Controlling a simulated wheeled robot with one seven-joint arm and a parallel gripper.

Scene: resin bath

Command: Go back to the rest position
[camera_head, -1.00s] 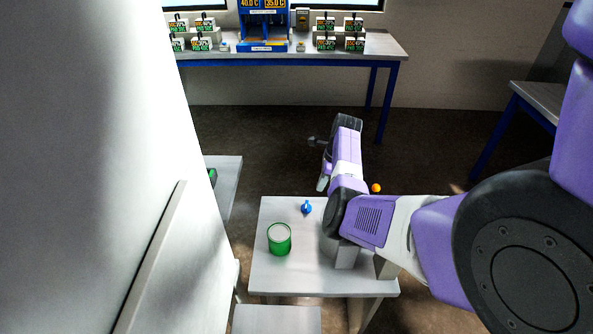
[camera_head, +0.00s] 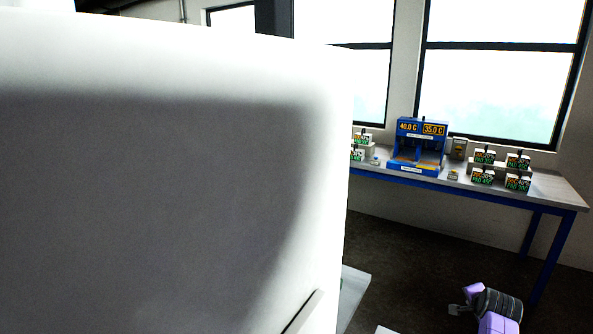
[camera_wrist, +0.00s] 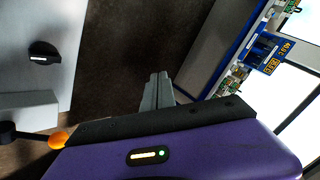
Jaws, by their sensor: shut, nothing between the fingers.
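My gripper (camera_wrist: 157,92) is shut and empty in the wrist view, its grey fingers together over the dark floor. In the head view my gripper (camera_head: 456,310) shows small at the bottom right edge, in front of and below the long table, apart from everything. Most of my arm is out of that view.
The long blue-framed table (camera_head: 560,193) under the windows bears a blue bath unit (camera_head: 418,148) reading 40.0 C and 35.0 C, with several labelled boxes. A large white panel (camera_head: 150,180) fills the left. The wrist view shows a black knob (camera_wrist: 43,52) and an orange round thing (camera_wrist: 58,140).

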